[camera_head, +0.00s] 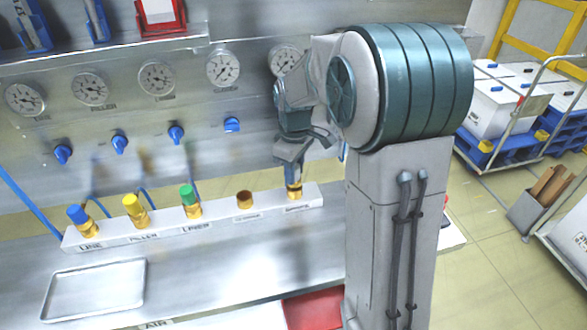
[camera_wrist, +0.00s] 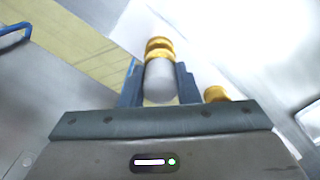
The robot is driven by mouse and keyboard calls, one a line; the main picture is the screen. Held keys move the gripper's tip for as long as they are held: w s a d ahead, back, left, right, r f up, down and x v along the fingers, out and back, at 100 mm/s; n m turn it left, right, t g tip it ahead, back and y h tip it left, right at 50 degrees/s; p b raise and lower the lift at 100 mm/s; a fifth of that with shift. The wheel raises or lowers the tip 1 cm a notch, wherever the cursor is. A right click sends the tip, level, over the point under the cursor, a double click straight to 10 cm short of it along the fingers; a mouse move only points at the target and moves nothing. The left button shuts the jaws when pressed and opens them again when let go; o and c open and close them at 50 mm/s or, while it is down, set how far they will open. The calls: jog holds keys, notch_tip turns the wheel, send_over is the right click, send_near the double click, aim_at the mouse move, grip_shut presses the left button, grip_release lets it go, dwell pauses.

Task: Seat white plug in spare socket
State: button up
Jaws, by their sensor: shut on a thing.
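My gripper (camera_head: 293,170) points down over the right end of a white socket rail (camera_head: 215,213), at the position whose label seems to read spare. In the wrist view, my gripper (camera_wrist: 159,88) is shut on the white plug (camera_wrist: 160,80), a pale cylinder between the blue fingers. Brass rings (camera_wrist: 158,47) show in line past the plug's end. In the head view, brass (camera_head: 294,192) shows right under the fingertips, at the spare socket. The white plug is mostly hidden there, and I cannot tell how deep it sits.
An empty brass socket (camera_head: 245,200) is left of my gripper. Blue (camera_head: 76,214), yellow (camera_head: 131,204) and green (camera_head: 188,194) plugs stand in the other sockets, with hoses behind. A metal tray (camera_head: 95,289) lies front left. Gauges and blue valves line the back panel.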

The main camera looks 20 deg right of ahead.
jog(key=shift+f+b, duration=0.35)
jog(key=shift+f, duration=0.15)
jog(key=o, duration=1.1)
notch_tip(320, 180, up, 14)
jog(key=shift+s, duration=0.1)
